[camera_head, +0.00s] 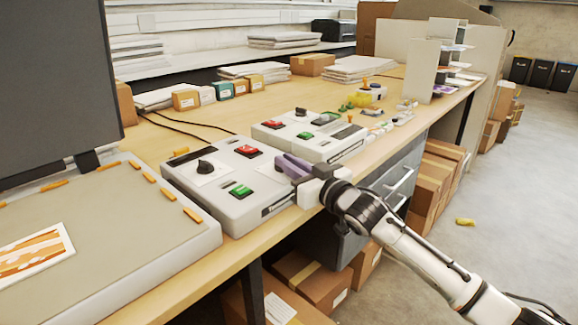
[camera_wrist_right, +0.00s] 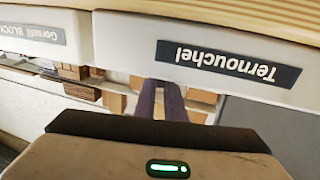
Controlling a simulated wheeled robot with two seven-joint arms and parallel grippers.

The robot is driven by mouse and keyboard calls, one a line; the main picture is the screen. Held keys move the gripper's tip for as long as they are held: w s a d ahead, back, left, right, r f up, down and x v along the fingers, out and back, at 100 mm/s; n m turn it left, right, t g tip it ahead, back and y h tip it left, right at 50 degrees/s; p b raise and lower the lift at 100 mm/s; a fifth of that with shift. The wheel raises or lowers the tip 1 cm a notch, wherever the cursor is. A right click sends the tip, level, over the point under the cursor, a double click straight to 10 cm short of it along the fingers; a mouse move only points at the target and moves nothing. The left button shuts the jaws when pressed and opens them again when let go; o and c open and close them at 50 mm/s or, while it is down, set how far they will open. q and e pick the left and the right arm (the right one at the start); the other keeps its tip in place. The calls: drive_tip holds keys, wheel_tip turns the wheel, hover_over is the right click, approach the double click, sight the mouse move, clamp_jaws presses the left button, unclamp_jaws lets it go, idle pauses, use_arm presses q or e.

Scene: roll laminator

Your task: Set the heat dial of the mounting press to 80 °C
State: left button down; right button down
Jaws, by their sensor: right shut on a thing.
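A light grey control box (camera_head: 217,203) stands on the bench beside the large flat press bed (camera_head: 100,238). It carries a black dial (camera_head: 205,167) on a white plate, a red button (camera_head: 247,151) and a green button (camera_head: 240,190). My right gripper (camera_head: 284,163) has its purple fingers over the right part of this box, above a second white plate. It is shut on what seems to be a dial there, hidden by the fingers. The fingers show in the right wrist view (camera_wrist_right: 161,100), below a front label reading "Ternouchel" (camera_wrist_right: 228,63). The dial markings are unreadable. My left gripper is out of view.
A second similar control box (camera_head: 310,145) stands just behind, with its own dial (camera_head: 301,112) and buttons. A dark raised panel (camera_head: 50,80) stands at left. Small boxes (camera_head: 186,100) line the back of the bench. Cardboard boxes (camera_head: 312,280) sit below its front edge.

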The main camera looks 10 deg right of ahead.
drive_tip(key=shift+s+a+f+m+t+h+b, duration=0.15)
drive_tip(key=shift+m+t+h+b, duration=0.2)
drive_tip(key=shift+m+h, duration=0.75)
drive_tip(key=shift+w+a+m+t+h+b, duration=0.15)
drive_tip(key=shift+m+t+h+b, duration=0.35)
drive_tip(key=shift+h, duration=1)
drive_tip(key=shift+s+m+h, duration=0.1)
drive_tip(key=shift+m+h, duration=0.2)
drive_tip(key=c, duration=1.8)
unclamp_jaws()
drive_tip(key=s, duration=1)
drive_tip(key=shift+s+d+p, duration=0.15)
drive_tip(key=shift+d+p, duration=0.15)
drive_tip(key=shift+d, duration=0.05)
